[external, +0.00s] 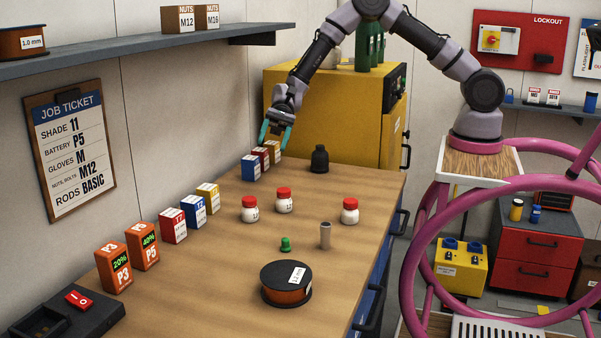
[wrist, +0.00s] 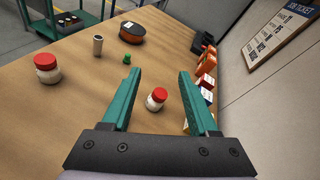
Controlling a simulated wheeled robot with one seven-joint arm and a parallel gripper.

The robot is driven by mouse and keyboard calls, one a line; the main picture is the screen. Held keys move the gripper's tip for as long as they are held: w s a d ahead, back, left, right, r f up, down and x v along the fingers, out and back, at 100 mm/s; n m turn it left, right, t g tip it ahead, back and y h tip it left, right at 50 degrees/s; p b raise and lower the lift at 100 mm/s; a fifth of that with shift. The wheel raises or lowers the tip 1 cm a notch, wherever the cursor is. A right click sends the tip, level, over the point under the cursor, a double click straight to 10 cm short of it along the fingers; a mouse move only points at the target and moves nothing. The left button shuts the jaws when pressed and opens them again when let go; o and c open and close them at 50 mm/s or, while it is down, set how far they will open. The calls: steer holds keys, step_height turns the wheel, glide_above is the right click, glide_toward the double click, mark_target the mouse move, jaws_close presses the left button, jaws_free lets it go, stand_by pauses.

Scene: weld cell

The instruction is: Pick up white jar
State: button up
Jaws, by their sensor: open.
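Three white jars with red lids stand upright on the wooden table: a left jar (external: 250,213), a middle jar (external: 284,204) and a right jar (external: 350,215). My gripper (external: 275,141) is open and empty, above the far end of the table and away from all three jars. In the wrist view, one white jar (wrist: 155,101) shows between the open teal fingers (wrist: 160,75), beyond and below them. Another white jar (wrist: 46,73) stands further left there. The third jar is not visible in the wrist view.
Small labelled boxes (external: 195,212) line the wall side, some close below my gripper. A black bottle (external: 319,161) stands near the far end. A shelf (external: 130,58) overhangs the left.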

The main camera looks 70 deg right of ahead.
mark_target(252, 198)
steer(key=a+f+m+y, duration=0.1)
steer(key=a+f, duration=0.1)
steer(key=f, duration=0.2)
steer(key=w+a+f+m+t+y, duration=0.1)
steer(key=a+f+m, duration=0.1)
steer(key=f, duration=0.2)
steer(key=w+a+f+m+y, duration=0.1)
steer(key=a+f+m, duration=0.1)
steer(key=f, duration=0.2)
steer(key=shift+w+f+t+y, duration=0.15)
steer(key=shift+f+t+y, duration=0.15)
steer(key=shift+t, duration=0.1)
steer(key=shift+s+a, duration=0.2)
steer(key=shift+a, duration=2.25)
steer(key=shift+c, duration=0.3)
jaws_close()
